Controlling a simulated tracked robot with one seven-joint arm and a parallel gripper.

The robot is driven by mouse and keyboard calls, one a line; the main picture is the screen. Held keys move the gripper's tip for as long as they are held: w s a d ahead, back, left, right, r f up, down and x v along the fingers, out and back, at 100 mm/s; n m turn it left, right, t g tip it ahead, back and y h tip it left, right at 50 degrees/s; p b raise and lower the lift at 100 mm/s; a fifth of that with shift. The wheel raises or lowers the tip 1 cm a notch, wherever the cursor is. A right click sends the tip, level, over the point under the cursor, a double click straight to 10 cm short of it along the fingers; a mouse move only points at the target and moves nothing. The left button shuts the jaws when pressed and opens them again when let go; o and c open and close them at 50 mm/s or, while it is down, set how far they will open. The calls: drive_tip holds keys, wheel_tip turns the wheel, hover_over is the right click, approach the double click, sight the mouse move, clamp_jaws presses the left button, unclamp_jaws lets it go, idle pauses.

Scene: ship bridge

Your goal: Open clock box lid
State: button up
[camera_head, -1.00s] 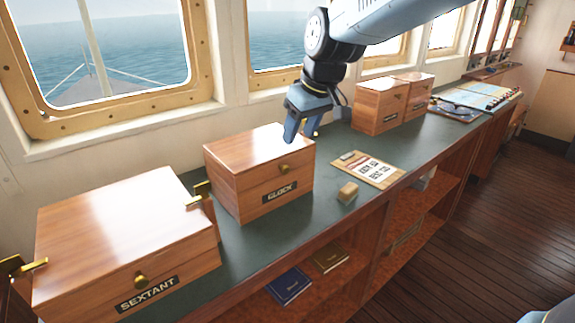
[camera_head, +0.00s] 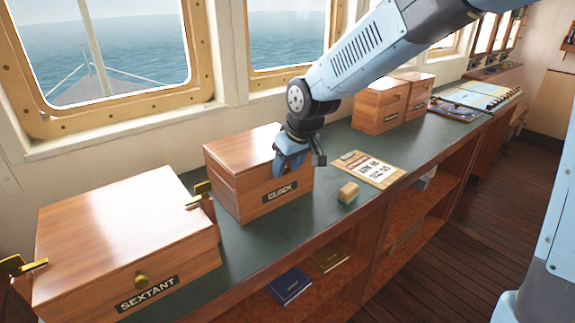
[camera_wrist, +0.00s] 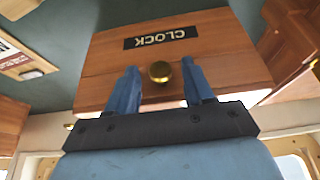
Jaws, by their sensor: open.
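The clock box (camera_head: 240,190) is a wooden box with a CLOCK label on its front. It stands on the green counter, and its lid is shut. In the wrist view the box front (camera_wrist: 205,45) appears upside down, with a round brass knob (camera_wrist: 160,71) below the label. My gripper (camera_head: 283,172) is at the right part of the box front and hides the knob in the head view. In the wrist view my gripper (camera_wrist: 157,82) is open, with one blue finger on each side of the knob. I cannot tell whether the fingers touch the box.
The sextant box (camera_head: 120,240) stands at the left, with brass brackets beside it. A small wooden block (camera_head: 348,192) and a clipboard (camera_head: 372,170) lie right of the clock box. Two more wooden boxes (camera_head: 380,108) stand farther back. Windows line the wall behind.

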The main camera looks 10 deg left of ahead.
drive_tip(key=shift+c, duration=0.2)
clamp_jaws()
idle(0.3)
